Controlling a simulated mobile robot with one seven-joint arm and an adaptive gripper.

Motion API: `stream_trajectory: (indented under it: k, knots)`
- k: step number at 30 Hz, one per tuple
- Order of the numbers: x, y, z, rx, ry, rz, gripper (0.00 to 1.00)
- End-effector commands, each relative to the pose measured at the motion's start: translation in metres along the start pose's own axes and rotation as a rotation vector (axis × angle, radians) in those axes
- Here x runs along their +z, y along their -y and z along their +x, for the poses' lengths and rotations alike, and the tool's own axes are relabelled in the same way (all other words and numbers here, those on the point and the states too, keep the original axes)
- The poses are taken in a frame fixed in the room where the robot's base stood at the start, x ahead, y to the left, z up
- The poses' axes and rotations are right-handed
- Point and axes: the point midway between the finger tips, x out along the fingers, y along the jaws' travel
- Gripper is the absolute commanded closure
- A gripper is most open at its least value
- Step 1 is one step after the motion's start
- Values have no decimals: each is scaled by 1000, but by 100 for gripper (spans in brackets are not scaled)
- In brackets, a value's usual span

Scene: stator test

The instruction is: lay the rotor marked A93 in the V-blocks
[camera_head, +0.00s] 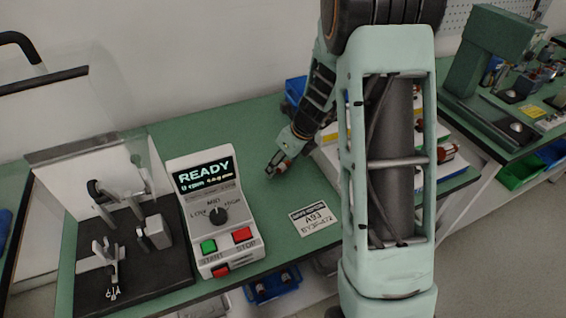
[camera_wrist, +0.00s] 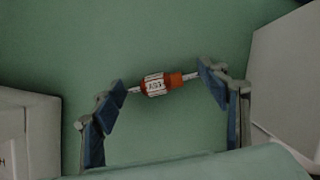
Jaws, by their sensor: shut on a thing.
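The rotor (camera_wrist: 155,85) has a white band with dark marking that looks like A93, copper-orange parts and a thin pale shaft. My gripper (camera_wrist: 162,79) is shut on it, one blue-padded finger at each shaft end. In the head view my gripper (camera_head: 281,165) is over the bench, right of the control box, with the rotor small between its fingers. The test stand's dark base (camera_head: 150,278) is at left, carrying grey fixtures (camera_head: 107,255) that may be the V-blocks; their notches are not clear. A clear guard (camera_head: 90,150) stands raised behind them.
The control box (camera_head: 212,215) reads READY and stands between the stand and my gripper. A card (camera_head: 314,219) marked A93 lies on the green bench (camera_head: 270,225). My arm hides much of the rack at right, where a copper-coloured part (camera_head: 447,152) shows.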

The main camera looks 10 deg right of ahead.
Motion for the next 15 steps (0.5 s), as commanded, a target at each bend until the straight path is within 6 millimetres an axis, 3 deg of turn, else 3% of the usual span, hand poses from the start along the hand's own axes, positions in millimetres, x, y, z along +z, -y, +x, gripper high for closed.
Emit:
stream_trajectory:
  k: [5,6,9,15]
  knots:
    - [-2,0,4,0,0,0,59]
    - [-1,0,3,0,-1,0,28]
    - [-1,0,3,0,-1,0,17]
    - [-1,0,3,0,-1,0,15]
